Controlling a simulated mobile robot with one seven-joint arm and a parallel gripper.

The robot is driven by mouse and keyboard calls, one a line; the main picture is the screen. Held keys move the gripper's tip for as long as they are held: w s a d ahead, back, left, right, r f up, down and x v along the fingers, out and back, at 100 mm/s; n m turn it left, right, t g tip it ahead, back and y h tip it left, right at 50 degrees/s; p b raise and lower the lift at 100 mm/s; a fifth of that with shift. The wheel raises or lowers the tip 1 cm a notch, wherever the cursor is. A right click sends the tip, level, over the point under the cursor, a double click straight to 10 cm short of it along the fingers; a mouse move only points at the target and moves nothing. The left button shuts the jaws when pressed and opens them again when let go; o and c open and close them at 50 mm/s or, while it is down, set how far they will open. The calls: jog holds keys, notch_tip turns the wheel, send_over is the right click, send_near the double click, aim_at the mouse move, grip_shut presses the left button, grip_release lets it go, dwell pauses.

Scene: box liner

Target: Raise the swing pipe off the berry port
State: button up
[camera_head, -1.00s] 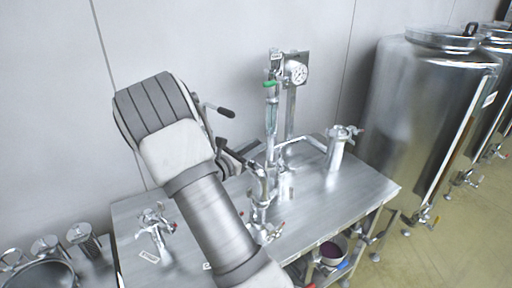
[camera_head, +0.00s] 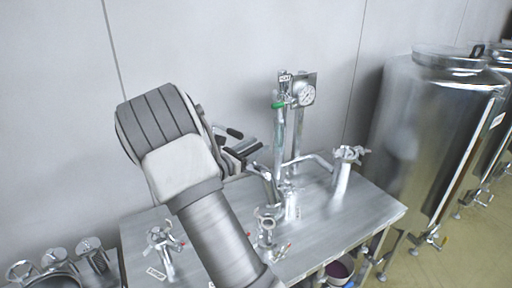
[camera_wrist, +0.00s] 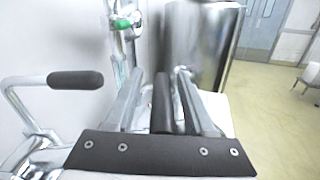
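The swing pipe (camera_head: 264,176) is a bent steel pipe near the middle of the table in the head view. Its lower end hangs close above the flange of a steel port (camera_head: 266,214), apparently apart from it. The port labels are too small to read. My gripper (camera_wrist: 161,76) reaches behind the pipe and is mostly hidden by my arm in the head view. In the wrist view a dark cylindrical handle (camera_wrist: 162,104) lies between the two fingers, and the gripper appears shut on it. A second black handle (camera_wrist: 76,79) is outside the fingers at left.
A column with a gauge (camera_head: 306,94) and green-handled valve (camera_head: 278,105) stands behind the pipe. Other ports stand at left (camera_head: 163,246) and right (camera_head: 343,178) on the steel table (camera_head: 325,225). A large tank (camera_head: 425,140) is at right.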

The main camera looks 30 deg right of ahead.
jog(key=shift+a, duration=0.1)
jog(key=b+v, duration=0.3)
jog(key=v, duration=1.4)
jog(key=shift+s+a, duration=0.1)
jog(key=shift+s, duration=0.05)
